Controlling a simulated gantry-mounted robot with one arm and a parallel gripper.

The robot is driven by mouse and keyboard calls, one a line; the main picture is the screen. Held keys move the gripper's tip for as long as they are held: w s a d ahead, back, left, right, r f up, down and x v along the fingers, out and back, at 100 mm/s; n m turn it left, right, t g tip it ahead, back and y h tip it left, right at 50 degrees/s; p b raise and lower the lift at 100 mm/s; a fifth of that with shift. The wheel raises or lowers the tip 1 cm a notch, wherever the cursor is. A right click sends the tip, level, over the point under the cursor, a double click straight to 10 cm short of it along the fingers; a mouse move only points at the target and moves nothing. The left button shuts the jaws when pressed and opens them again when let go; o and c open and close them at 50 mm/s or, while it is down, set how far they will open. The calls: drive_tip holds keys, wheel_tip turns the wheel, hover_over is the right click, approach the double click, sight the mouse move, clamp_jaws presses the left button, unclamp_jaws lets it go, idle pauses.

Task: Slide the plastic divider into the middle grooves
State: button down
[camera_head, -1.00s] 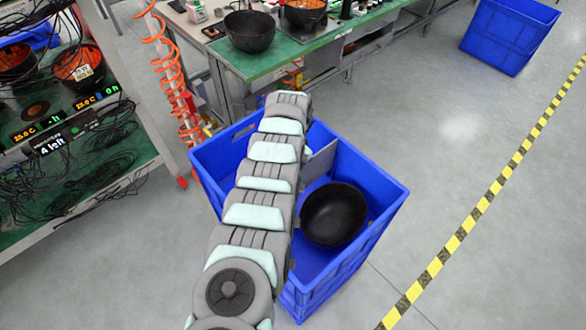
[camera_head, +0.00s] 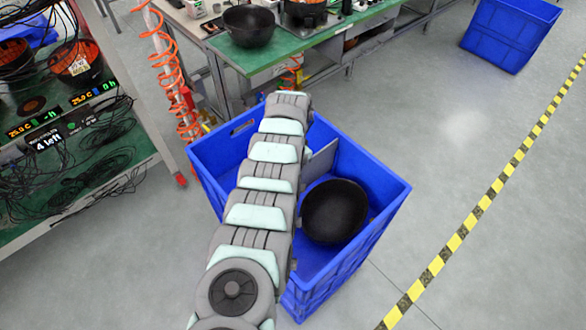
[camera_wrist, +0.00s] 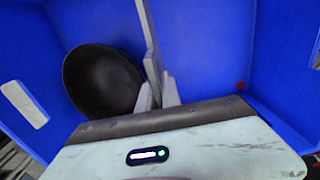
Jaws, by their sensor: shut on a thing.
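The plastic divider is a thin grey-white sheet; part of it shows right of my arm in the head view (camera_head: 322,160). In the wrist view the divider (camera_wrist: 147,38) is seen nearly edge-on, running up from my gripper (camera_wrist: 158,92). My gripper is shut on the divider, inside or over the blue crate (camera_head: 360,255). In the head view my arm hides the gripper. The divider stands roughly upright beside a black bowl (camera_head: 335,212), which lies in the right part of the crate. The middle grooves cannot be made out.
A green-topped workbench (camera_head: 280,55) stands behind the crate, with a black bowl (camera_head: 249,26) on it. A rack (camera_head: 85,190) with cables and displays is at the left. Another blue crate (camera_head: 510,35) stands at the far right. The floor to the right is clear.

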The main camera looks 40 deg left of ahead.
drive_tip(key=shift+f+b, duration=2.15)
drive_tip(key=shift+f, duration=0.15)
drive_tip(key=c, duration=1.5)
unclamp_jaws()
wheel_tip(320, 180, up, 6)
drive_tip(key=p, duration=0.5)
drive_tip(key=shift+r+p, duration=0.1)
drive_tip(key=shift+p, duration=0.2)
drive_tip(key=shift+r, duration=2.35)
drive_tip(key=shift+p, duration=0.3)
